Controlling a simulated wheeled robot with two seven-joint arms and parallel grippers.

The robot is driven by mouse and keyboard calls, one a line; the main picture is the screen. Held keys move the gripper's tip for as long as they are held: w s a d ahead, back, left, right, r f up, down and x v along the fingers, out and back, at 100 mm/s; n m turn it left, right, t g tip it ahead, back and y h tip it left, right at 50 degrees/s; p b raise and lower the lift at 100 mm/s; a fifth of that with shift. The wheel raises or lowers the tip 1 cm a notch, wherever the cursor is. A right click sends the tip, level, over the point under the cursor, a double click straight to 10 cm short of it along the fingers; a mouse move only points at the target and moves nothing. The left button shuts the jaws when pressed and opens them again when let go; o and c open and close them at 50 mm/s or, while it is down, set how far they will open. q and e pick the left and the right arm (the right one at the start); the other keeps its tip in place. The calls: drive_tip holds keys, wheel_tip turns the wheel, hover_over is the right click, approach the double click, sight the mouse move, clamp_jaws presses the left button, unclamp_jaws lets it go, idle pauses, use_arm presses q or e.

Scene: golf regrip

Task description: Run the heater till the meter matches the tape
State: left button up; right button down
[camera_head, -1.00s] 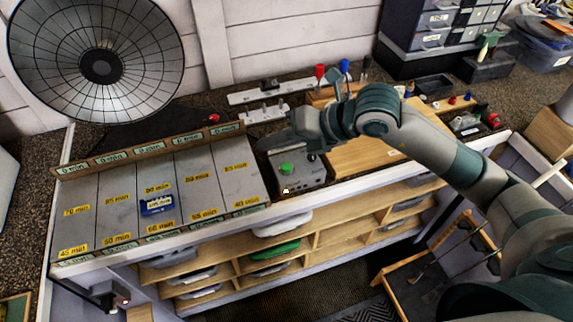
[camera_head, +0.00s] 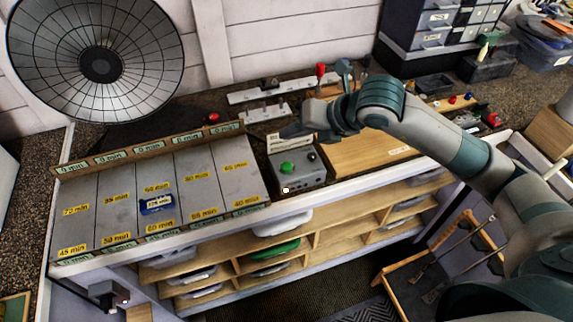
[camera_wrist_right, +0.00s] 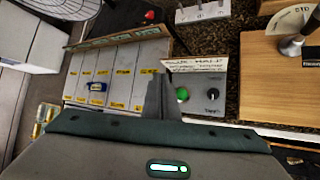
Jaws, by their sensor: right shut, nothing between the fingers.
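The control box (camera_head: 298,170) is grey, with a green button (camera_head: 286,168) and a black knob (camera_head: 311,157); a lettered card (camera_head: 291,142) stands at its back. A small blue meter (camera_head: 157,204) lies on the grey board (camera_head: 118,215); its reading is too small to make out. Yellow tape labels (camera_head: 156,188) with minute values mark the board. A large round dish (camera_head: 100,62), perhaps the heater, stands behind it. My right gripper (camera_head: 284,132) is shut and empty, above the card at the box's back. In the right wrist view its fingers (camera_wrist_right: 159,92) hide part of the board. My left gripper is out of view.
A wooden board (camera_head: 370,150) lies right of the box, under my right arm. A metal rack (camera_head: 265,111) and a red-handled tool (camera_head: 320,75) stand behind. A red button (camera_head: 213,118) sits behind the grey board. Shelves with trays (camera_head: 285,249) are below the bench edge.

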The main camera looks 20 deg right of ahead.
drive_tip(key=b, duration=0.3)
hover_over(291, 168)
wheel_tip(291, 168, down, 6)
drive_tip(key=shift+f, duration=0.1)
drive_tip(key=shift+f+b, duration=0.85)
drive_tip(key=shift+f, duration=0.05)
idle(1.4)
drive_tip(key=shift+f+b, duration=0.4)
drive_tip(key=shift+b, duration=0.25)
drive_tip(key=shift+f+b, duration=0.5)
drive_tip(key=shift+b, duration=0.1)
idle(0.8)
idle(0.3)
drive_tip(key=shift+r+p, duration=0.45)
drive_tip(key=shift+r, duration=0.5)
drive_tip(key=shift+r+p, duration=1.3)
drive_tip(key=shift+r, duration=1.2)
